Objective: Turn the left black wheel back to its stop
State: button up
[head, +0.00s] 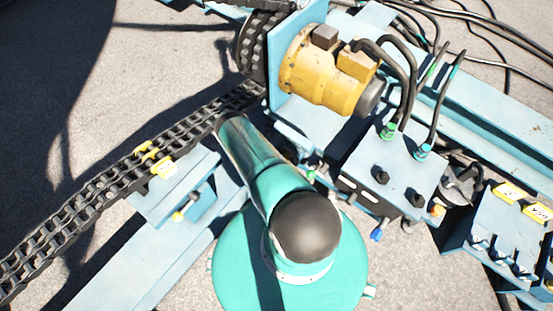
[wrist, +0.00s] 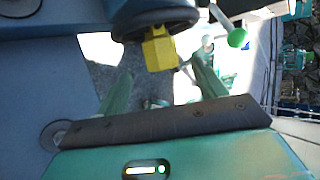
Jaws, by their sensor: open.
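In the wrist view a dark round wheel (wrist: 180,18) shows at the top, cut off by the frame edge. A yellow block (wrist: 158,52) sits just below its rim. My gripper (wrist: 165,80) is open, with one green finger on each side and the yellow block showing between and beyond them. I see nothing held between the fingers, and I cannot tell whether either finger touches the block. In the head view a dark round part (head: 461,182) is partly visible right of the valve block; I cannot tell if it is the same wheel. My gripper is not visible there.
A lever with a green ball (wrist: 237,38) stands right of the fingers in the wrist view. In the head view are a yellow motor (head: 318,78), black hoses (head: 402,65), a chain (head: 112,183) and a valve block (head: 375,160). Open grey ground lies at the upper left.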

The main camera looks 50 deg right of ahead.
jog(key=v, duration=0.6)
jog(key=shift+w+a+r, duration=0.15)
jog(key=shift+w+r, duration=0.05)
jog(key=shift+r, duration=0.05)
jog(key=s+a+f+t+y, duration=0.3)
jog(key=s+t, duration=0.1)
jog(key=s, duration=0.1)
jog(key=s+d+r+m+t+h, duration=0.2)
jog(key=s+d+r+t, duration=0.25)
jog(key=r, duration=0.25)
jog(key=x, duration=0.9)
jog(key=a+x, duration=0.1)
jog(key=x, duration=0.3)
jog(key=shift+s+d+f, duration=0.2)
jog(key=shift+f, duration=0.3)
jog(key=c, duration=1.4)
